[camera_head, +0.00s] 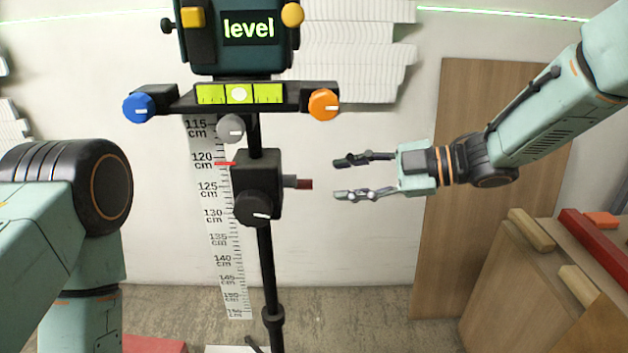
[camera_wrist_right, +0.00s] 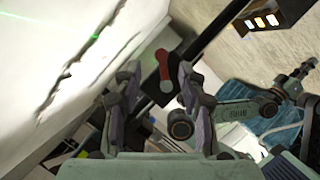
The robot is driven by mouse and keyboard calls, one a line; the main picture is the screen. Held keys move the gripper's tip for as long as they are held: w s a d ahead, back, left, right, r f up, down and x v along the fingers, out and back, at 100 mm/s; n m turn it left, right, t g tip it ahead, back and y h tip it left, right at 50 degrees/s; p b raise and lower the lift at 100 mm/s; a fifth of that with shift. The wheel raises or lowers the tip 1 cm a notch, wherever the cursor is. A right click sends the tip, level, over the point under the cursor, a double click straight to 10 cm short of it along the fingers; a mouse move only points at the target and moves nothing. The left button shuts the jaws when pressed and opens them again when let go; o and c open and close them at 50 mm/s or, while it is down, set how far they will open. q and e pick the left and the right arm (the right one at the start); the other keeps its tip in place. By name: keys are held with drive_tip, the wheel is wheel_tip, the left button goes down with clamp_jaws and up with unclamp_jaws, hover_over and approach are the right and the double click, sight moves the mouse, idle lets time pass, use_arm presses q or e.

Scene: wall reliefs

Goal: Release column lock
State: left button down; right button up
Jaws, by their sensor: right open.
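The tripod's black column block (camera_head: 256,182) sits on a dark upright column (camera_head: 266,265). A short lever with a dark red end (camera_head: 304,184) sticks out of the block's right side. My right gripper (camera_head: 343,178) is open and empty, just right of the red end and apart from it in the head view. In the right wrist view the red lever (camera_wrist_right: 164,68) shows beyond and between the open fingers (camera_wrist_right: 155,85). My left arm shows at the left of the head view, but its gripper is not in view.
A laser level (camera_head: 237,36) showing "level" stands on a crossbar with a blue knob (camera_head: 139,107), an orange knob (camera_head: 323,105) and a bubble vial (camera_head: 239,94). A grey knob (camera_head: 230,128) is below. Behind hangs a centimetre scale (camera_head: 222,225); a wooden cabinet (camera_head: 535,285) stands right.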

sight(317, 185)
drive_tip(key=shift+s+a+f, duration=0.1)
drive_tip(key=shift+s+a, duration=0.05)
drive_tip(key=shift+a, duration=0.05)
drive_tip(key=b+x, duration=0.2)
drive_tip(key=x, duration=0.4)
drive_tip(key=shift+a, duration=0.3)
drive_tip(key=shift+a+f, duration=0.1)
drive_tip(key=shift+a, duration=0.25)
drive_tip(key=shift+a, duration=0.15)
drive_tip(key=shift+c, duration=0.3)
clamp_jaws()
